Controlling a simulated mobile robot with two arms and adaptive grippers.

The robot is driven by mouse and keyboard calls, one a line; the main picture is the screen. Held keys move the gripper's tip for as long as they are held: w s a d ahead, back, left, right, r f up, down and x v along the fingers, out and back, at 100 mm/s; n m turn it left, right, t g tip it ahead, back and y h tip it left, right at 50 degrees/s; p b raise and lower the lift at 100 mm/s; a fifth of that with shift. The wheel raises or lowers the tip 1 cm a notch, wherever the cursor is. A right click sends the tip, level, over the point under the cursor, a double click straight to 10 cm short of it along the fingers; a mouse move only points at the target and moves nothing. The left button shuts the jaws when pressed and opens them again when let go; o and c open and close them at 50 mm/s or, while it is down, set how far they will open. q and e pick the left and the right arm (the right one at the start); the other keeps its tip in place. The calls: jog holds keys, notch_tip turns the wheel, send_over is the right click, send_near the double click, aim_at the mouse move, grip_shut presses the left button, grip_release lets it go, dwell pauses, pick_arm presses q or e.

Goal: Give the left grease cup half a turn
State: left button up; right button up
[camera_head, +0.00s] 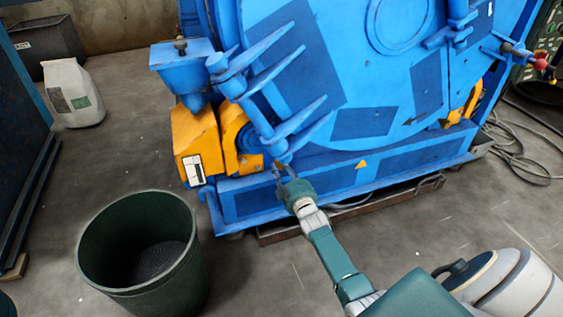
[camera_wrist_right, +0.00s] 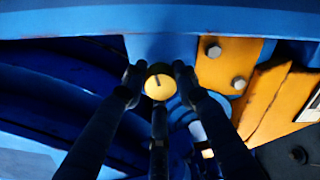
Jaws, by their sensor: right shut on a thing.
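The left grease cup (camera_wrist_right: 160,87) shows in the right wrist view as a round yellow cap with a short dark mark on its face. It sits below a blue part of the machine. My right gripper (camera_wrist_right: 160,76) has its fingers at the left and right sides of the cap and is shut on it. In the head view my right gripper (camera_head: 284,168) reaches to the lower left front of the blue machine (camera_head: 345,177). The cup cannot be made out there. My left gripper is in neither view.
An orange bearing housing (camera_head: 195,142) is left of my right gripper and shows in the wrist view (camera_wrist_right: 228,66). A dark green bin (camera_head: 190,275) with dark grains stands at lower left. A white bag (camera_head: 72,92) stands behind. Cables (camera_head: 515,150) lie at right.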

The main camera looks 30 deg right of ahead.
jog(key=shift+s+d+f+m+p, duration=0.15)
jog(key=shift+m+p, duration=0.15)
jog(key=shift+m, duration=0.8)
jog(key=shift+d+f+m+p, duration=0.15)
jog(key=shift+m+p, duration=0.15)
jog(key=shift+m, duration=0.8)
jog(key=o, duration=0.9)
jog(key=shift+c, duration=0.2)
jog(key=shift+a, duration=0.1)
jog(key=v, duration=1.2)
jog(key=shift+r, duration=0.1)
